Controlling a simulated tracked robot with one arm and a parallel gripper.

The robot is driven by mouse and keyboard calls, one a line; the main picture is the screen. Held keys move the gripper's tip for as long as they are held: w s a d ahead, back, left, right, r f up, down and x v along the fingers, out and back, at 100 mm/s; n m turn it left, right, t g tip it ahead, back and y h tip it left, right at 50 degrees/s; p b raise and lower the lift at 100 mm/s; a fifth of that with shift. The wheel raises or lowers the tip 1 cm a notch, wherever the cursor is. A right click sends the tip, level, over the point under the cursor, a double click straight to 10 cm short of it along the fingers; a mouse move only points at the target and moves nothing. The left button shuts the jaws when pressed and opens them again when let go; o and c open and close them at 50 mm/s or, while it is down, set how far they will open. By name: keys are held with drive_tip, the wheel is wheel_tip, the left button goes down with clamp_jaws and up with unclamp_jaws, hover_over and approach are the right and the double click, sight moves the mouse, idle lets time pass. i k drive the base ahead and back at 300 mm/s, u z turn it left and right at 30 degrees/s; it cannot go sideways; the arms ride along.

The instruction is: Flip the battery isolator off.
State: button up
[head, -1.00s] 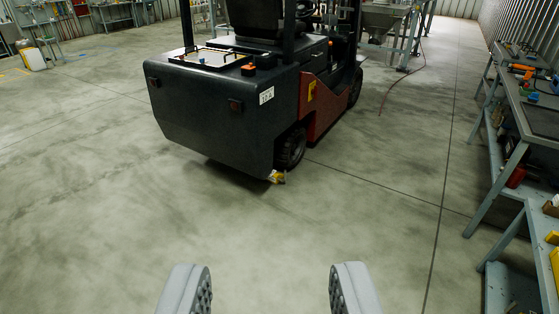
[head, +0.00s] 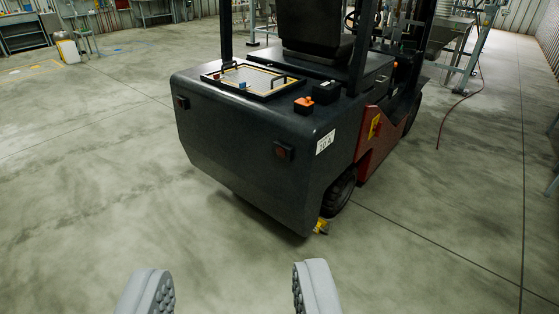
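A black and red forklift (head: 255,150) stands ahead with its rear corner toward me. On its rear top deck sits a small orange-red knob or switch (head: 303,104) on a dark base, which looks like the battery isolator. It is too small to tell its position. Beside it is a black box (head: 326,91).
A yellow object (head: 321,226) lies on the floor by the rear wheel. A red hose (head: 458,110) runs on the floor at right. A white container (head: 68,47) stands far left. The concrete floor (head: 90,190) is clear on the left and in front.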

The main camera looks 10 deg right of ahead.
sight(379, 129)
drive_tip(key=z, duration=0.2)
drive_tip(key=i, duration=1.6)
drive_tip(key=z, duration=0.65)
drive_tip(key=i, duration=0.8)
drive_tip(key=z, duration=0.55)
drive_tip(key=i, duration=1)
drive_tip(key=z, duration=0.3)
drive_tip(key=i, duration=1.3)
drive_tip(key=u, duration=0.6)
drive_tip(key=i, duration=0.55)
drive_tip(key=u, duration=0.25)
